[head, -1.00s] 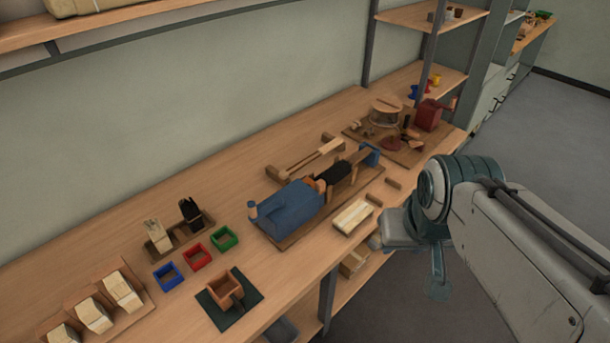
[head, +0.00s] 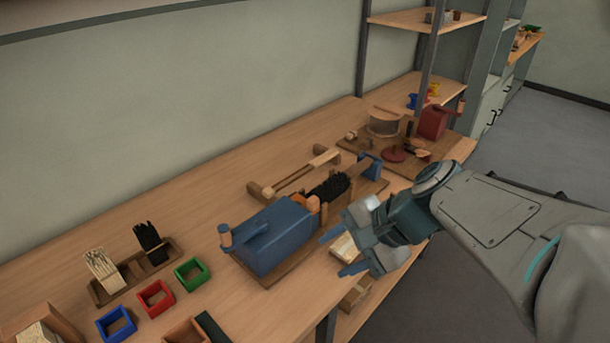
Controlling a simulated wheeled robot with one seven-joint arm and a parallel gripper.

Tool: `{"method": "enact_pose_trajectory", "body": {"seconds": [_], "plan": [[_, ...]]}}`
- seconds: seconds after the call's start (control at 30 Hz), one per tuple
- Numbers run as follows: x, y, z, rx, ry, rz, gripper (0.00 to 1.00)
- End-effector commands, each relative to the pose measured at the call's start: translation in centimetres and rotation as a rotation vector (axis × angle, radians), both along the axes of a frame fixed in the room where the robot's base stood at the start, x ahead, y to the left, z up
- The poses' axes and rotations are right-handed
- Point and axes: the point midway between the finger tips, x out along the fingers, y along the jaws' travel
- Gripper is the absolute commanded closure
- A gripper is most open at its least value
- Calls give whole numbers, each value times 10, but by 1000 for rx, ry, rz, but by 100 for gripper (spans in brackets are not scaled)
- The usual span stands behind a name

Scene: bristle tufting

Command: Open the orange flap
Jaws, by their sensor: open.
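The orange flap (head: 313,203) is a small orange piece at the right end of the blue machine (head: 270,238), beside the black bristles (head: 328,188). It is too small to tell whether it stands open or shut. My gripper (head: 340,252) is open and empty, with its blue fingers pointing left toward the machine's near right side. It is apart from the flap, to its lower right in the picture. My gripper partly covers a pale tray (head: 344,247) at the bench edge.
The blue machine has a lever with a wooden knob (head: 225,235) on its left. A wooden rail (head: 300,172) lies behind it. Blue (head: 116,324), red (head: 156,299) and green (head: 193,274) boxes stand to the left. A red machine (head: 433,121) stands at the right. The bench's back strip is clear.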

Motion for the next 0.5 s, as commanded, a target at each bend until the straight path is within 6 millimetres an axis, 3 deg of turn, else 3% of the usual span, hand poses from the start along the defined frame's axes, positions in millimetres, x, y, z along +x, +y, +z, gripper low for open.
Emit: {"method": "enact_pose_trajectory", "body": {"seconds": [0.03, 0.27, 0.5], "plan": [[7, 3, -22, 61, 27, -53, 52], [40, 16, -52, 358, 142, -287, 52], [83, 10, -79, 679, 249, -514, 52]]}}
